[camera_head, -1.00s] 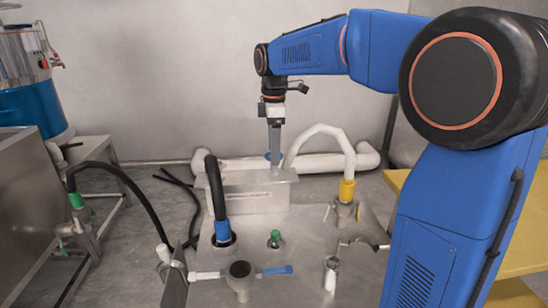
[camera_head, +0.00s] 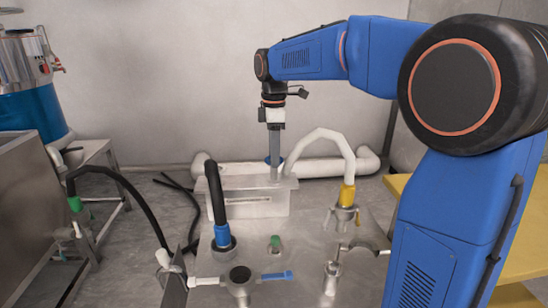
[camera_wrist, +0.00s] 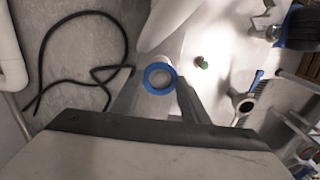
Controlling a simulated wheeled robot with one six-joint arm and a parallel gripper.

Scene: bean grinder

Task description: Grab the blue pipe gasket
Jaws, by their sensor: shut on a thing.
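The blue pipe gasket is a blue ring (camera_wrist: 147,82) around a pale centre in the wrist view. In the head view a bit of it shows as blue (camera_head: 267,160) beside my fingers, above the clear-walled box (camera_head: 258,207). My gripper (camera_head: 275,170) points straight down at the back of the table. In the wrist view its two fingers (camera_wrist: 160,92) sit on either side of the ring, shut on it. The fingers hide part of the gasket in the head view, and I cannot tell whether it touches the box.
A black hose with a blue collar (camera_head: 222,235) rises left of the box. A white hose (camera_head: 330,135) arches to a yellow fitting (camera_head: 347,194) on the right. A blue-handled valve (camera_head: 277,275) and a green knob (camera_head: 275,241) are at the front. Thick white pipes lie behind.

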